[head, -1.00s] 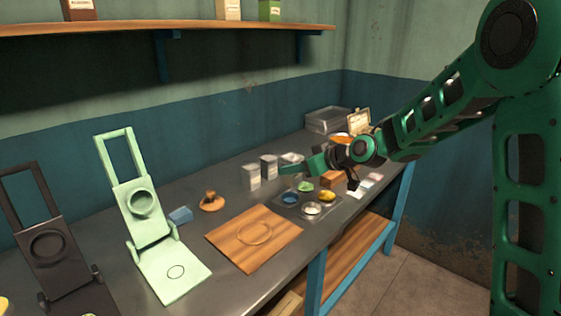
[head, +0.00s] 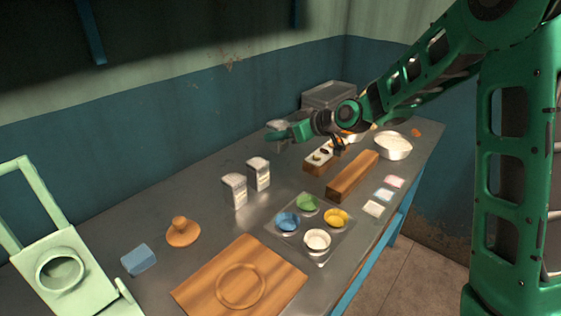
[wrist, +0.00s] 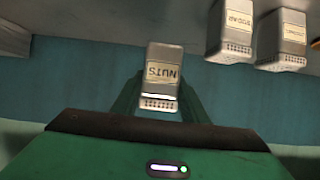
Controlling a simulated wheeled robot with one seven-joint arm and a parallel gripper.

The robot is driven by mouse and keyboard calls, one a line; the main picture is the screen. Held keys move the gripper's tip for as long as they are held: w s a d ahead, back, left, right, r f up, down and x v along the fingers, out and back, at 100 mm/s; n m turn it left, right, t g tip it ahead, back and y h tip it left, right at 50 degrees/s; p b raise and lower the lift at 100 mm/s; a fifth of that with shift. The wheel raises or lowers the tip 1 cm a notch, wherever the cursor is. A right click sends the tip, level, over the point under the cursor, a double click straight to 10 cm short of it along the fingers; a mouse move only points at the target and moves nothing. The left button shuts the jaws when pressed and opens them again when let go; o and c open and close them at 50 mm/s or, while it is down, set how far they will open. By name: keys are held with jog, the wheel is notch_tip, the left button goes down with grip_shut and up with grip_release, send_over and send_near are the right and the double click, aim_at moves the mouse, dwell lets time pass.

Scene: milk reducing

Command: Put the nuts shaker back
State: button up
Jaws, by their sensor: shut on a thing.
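The nuts shaker (wrist: 162,73) is a grey box-shaped container with a perforated end and a label reading NUTS, upside down in the wrist view. My gripper (wrist: 160,101) is shut on it, with one green finger on each side. In the head view my gripper (head: 292,131) reaches in from the right, and the shaker (head: 276,124) shows small and partly hidden at its tip. Two similar shakers stand upright on the table, a nearer one (head: 235,190) and a farther one (head: 258,174). They also show at the upper right of the wrist view.
A wooden block (head: 353,175) and a white bowl (head: 393,146) are to the right. Bare table surrounds the two shakers.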

notch_tip(320, 180, down, 9)
jog(key=shift+d+r, duration=0.15)
jog(key=o, duration=1.2)
jog(key=shift+c, duration=0.2)
jog(key=v, duration=1.2)
jog(key=shift+r, duration=0.1)
